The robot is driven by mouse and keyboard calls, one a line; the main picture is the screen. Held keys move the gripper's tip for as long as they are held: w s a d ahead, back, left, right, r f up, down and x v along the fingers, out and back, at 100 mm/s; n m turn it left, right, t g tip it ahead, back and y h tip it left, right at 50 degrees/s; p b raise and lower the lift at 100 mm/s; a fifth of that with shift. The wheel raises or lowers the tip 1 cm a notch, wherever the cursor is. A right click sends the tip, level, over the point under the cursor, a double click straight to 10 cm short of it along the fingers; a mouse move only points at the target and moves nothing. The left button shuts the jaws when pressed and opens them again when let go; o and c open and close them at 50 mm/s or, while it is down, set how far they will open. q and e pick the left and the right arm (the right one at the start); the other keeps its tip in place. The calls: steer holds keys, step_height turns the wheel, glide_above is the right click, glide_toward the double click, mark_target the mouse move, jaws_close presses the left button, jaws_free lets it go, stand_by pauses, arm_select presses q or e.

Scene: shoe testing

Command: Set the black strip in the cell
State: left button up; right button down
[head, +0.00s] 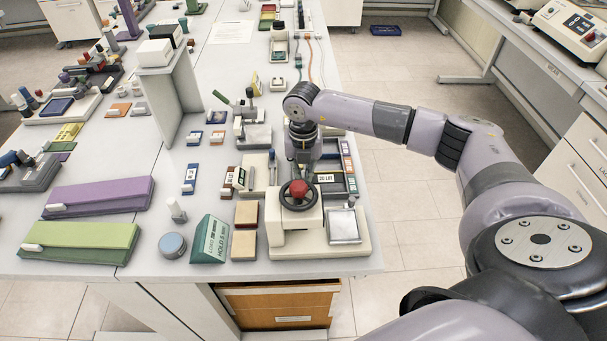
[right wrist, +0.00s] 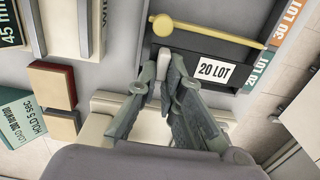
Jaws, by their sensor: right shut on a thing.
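My right gripper (right wrist: 168,72) points at the dark tray (right wrist: 150,46), its two grey-green fingers close together. A small pale grey piece (right wrist: 164,62) shows between the fingertips; I cannot tell whether it belongs to the black strip. In the head view the right gripper (head: 303,160) is over the right side of the bench, behind the white press, largely hidden by its own wrist. I cannot single out the black strip or the cell for sure. My left gripper is not in view.
The white press (head: 296,222) with a black handwheel and red knob stands in front.

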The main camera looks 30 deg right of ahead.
steer(key=shift+f+b, duration=1.25)
steer(key=shift+f, duration=0.25)
steer(key=c, duration=1.6)
jaws_free()
steer(key=shift+c, duration=0.2)
steer(key=shift+r, duration=0.15)
step_height(320, 180, up, 12)
steer(key=shift+f, duration=0.15)
